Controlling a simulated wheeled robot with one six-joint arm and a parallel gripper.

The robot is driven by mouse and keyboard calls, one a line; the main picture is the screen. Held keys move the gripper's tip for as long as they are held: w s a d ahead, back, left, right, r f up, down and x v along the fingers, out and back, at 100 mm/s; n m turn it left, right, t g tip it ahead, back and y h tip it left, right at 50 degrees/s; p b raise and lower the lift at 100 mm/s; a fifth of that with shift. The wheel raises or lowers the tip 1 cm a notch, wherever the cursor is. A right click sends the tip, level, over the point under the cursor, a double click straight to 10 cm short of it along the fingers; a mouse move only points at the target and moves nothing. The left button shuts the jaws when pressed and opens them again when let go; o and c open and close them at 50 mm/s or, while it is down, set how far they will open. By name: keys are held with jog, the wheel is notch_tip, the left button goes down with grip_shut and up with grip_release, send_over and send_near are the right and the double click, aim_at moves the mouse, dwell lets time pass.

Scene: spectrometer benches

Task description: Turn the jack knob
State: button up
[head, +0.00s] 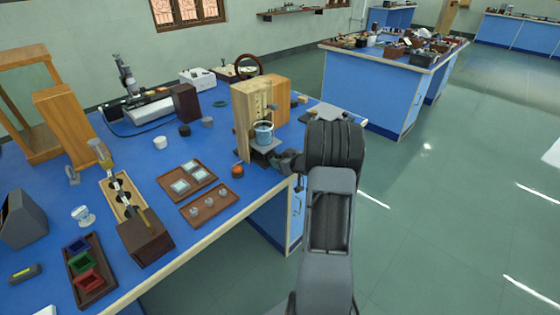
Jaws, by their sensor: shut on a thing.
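A small jack with a dark plate (262,147) stands near the front right edge of the blue bench. A blue beaker (263,133) sits on it, in front of a light wooden housing (243,112). My gripper (281,161) is at the right front side of the jack, low by its base, reaching in from the right. It is shut on what appears to be the jack knob, which the gripper hides from view.
An orange-red round object (237,171) lies just left of the jack. Two brown trays (190,196) with small glass pieces lie further left. Another bench (385,90) stands beyond a clear floor at right.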

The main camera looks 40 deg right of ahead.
jog(key=shift+c, duration=1.1)
jog(key=n+h+b, duration=0.1)
jog(key=b, duration=0.1)
jog(key=shift+f+b, duration=0.2)
jog(key=shift+b, duration=0.1)
jog(key=shift+r+n+b, duration=0.2)
jog(key=shift+n+b, duration=0.15)
jog(key=shift+n, duration=0.25)
jog(key=o, duration=0.9)
jog(key=v, duration=0.4)
jog(key=p+v, duration=0.1)
jog(key=v, duration=0.4)
jog(key=p+v, duration=0.1)
jog(key=v, duration=0.3)
jog(key=shift+s+a, duration=0.2)
jog(key=shift+s, duration=0.25)
